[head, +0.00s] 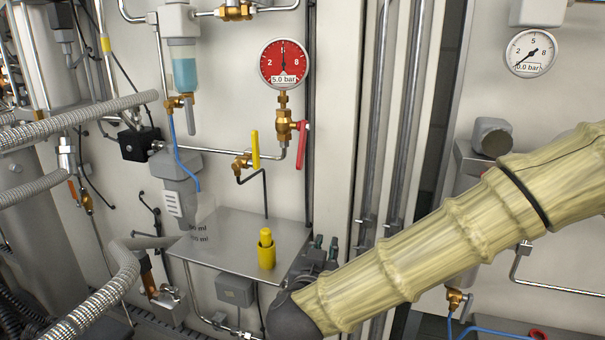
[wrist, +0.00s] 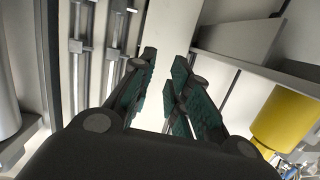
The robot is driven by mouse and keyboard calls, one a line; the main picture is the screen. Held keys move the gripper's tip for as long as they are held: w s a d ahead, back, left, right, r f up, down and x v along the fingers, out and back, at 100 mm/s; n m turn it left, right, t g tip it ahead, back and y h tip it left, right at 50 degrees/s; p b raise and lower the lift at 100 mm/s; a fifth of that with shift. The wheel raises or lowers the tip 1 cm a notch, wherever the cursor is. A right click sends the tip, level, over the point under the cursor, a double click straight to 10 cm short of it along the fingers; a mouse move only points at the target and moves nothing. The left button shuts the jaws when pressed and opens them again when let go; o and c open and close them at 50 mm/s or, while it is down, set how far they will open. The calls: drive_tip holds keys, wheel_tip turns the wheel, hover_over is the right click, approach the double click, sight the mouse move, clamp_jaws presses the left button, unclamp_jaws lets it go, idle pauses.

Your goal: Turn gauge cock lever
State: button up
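The red gauge (head: 284,64) reads about 5.0 bar on the wall. Below it is a brass cock (head: 285,125) with a red lever (head: 303,144) hanging nearly straight down on its right side. My gripper (head: 325,246) is below and slightly right of the lever, apart from it, by the right edge of the metal shelf. In the wrist view my gripper (wrist: 164,85) has its two green-padded fingers apart with nothing between them. The red lever does not show in the wrist view.
A yellow lever (head: 255,150) on a brass valve is left of the red one. A yellow-capped bottle (head: 266,249) stands on the metal shelf (head: 225,240), close to my gripper; a yellow shape (wrist: 286,118) is at the wrist view's right. Vertical pipes (head: 400,120) run on the right.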

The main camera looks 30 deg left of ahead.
sight(300, 149)
drive_tip(key=s+a+r+t+p, duration=0.1)
drive_tip(key=s+a+r, duration=0.25)
drive_tip(key=r, duration=0.65)
drive_tip(key=s+a+r+t+p, duration=0.15)
drive_tip(key=s+r, duration=0.25)
drive_tip(key=r, duration=0.7)
drive_tip(key=x, duration=0.3)
drive_tip(key=p+x, duration=0.1)
drive_tip(key=x, duration=0.3)
drive_tip(key=p+x, duration=0.1)
drive_tip(key=x, duration=0.3)
drive_tip(key=shift+f, duration=0.3)
clamp_jaws()
